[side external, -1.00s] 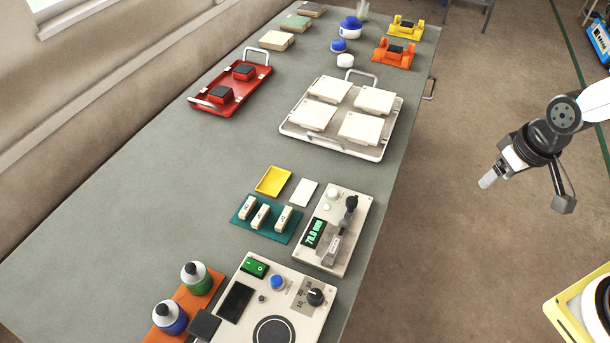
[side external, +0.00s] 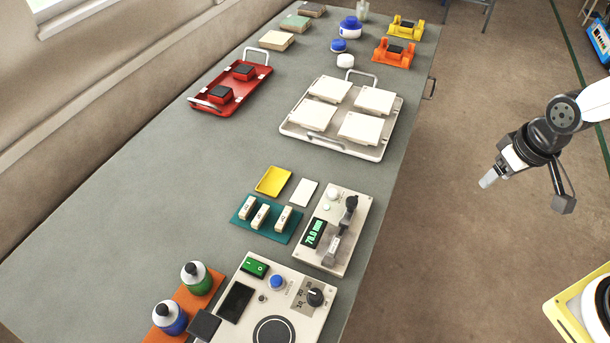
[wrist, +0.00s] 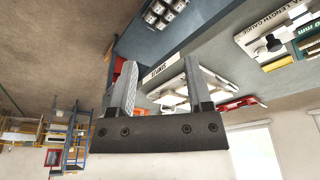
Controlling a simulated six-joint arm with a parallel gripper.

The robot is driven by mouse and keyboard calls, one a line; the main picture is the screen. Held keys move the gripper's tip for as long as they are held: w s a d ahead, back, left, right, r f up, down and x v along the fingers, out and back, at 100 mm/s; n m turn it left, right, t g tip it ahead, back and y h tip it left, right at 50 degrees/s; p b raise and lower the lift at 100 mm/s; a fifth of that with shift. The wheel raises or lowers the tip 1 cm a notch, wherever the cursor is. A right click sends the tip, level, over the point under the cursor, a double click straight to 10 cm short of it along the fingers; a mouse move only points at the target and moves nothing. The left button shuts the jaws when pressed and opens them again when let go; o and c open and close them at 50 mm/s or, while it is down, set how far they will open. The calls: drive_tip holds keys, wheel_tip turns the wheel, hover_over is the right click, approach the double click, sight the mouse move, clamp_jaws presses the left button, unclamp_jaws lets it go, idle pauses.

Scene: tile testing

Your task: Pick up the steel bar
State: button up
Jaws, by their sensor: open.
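A grey metal bar (side external: 332,249), which looks like the steel bar, lies in the length gauge (side external: 358,219) near the table's right edge. The gauge's green display reads 70.0 mm. My gripper (side external: 488,180) is off the table to the right, well away from the gauge, with nothing seen in it. In the wrist view my gripper (wrist: 160,75) shows its two fingers apart with empty space between them. The gauge also shows at the upper right of the wrist view (wrist: 262,30); I cannot make out the bar there.
A teal holder (side external: 247,227) with several pale blocks, a yellow tray (side external: 273,181) and a white tile (side external: 303,192) lie beside the gauge. A control panel (side external: 240,332) with knobs is in front. A white tray (side external: 297,127) of tiles is behind.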

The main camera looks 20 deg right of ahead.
drive_tip(key=m+g+y, duration=0.3)
drive_tip(key=m+g, duration=0.3)
drive_tip(key=m, duration=0.3)
approach(335, 245)
drive_tip(key=shift+a+f, duration=0.1)
drive_tip(key=shift+f, duration=0.35)
drive_tip(key=shift+x, duration=1.3)
drive_tip(key=shift+f, duration=0.1)
drive_tip(key=shift+x, duration=2.5)
drive_tip(key=shift+s, duration=0.15)
drive_tip(key=shift+c, duration=0.2)
